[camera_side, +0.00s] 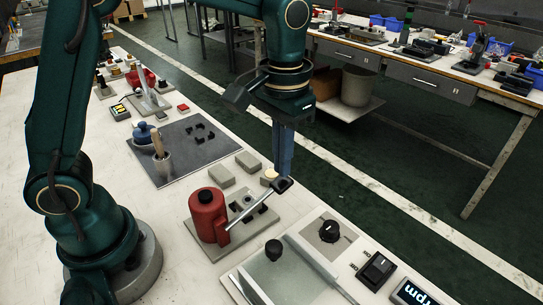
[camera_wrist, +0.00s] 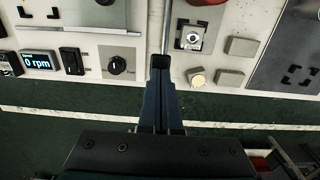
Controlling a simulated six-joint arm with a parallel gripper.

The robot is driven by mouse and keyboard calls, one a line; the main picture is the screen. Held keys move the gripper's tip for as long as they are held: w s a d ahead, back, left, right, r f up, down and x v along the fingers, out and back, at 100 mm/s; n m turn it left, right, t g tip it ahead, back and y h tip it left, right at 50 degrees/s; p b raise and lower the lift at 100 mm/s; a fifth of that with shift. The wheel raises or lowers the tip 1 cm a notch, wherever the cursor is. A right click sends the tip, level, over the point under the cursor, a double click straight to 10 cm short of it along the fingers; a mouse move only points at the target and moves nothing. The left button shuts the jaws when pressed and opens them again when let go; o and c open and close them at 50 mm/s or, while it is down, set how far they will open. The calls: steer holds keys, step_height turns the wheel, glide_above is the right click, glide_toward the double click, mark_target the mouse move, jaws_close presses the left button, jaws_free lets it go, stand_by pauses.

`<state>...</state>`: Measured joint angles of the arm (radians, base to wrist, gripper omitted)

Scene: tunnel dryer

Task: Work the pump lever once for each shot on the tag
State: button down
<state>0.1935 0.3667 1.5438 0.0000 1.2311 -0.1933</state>
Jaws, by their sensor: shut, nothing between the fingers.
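The red pump (camera_side: 207,214) stands on a pale plate in the side view, and its edge shows at the top of the wrist view (camera_wrist: 205,2). Its metal lever (camera_side: 250,205) slants up to the right and ends in a black grip (camera_side: 284,184); the rod (camera_wrist: 168,28) and grip (camera_wrist: 160,62) also show in the wrist view. My gripper (camera_side: 283,172) points down with its blue fingers shut and empty. The fingertips (camera_wrist: 161,82) are at the black grip, apparently just above or against it; I cannot tell whether they touch. I cannot make out a readable shot tag.
Grey blocks (camera_side: 222,175) and a cream round button (camera_wrist: 196,78) lie nearby. A glass-topped unit (camera_side: 285,275), a knob (camera_side: 329,231), a switch (camera_side: 375,271) and a display reading 0 rpm (camera_wrist: 38,61) stand to one side.

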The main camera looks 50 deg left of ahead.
mark_target(282, 181)
steer(key=shift+f, duration=0.15)
stand_by(0.4)
steer(key=shift+f, duration=2.8)
steer(key=shift+r, duration=4)
step_height(282, 181, up, 4)
steer(key=shift+f, duration=3.05)
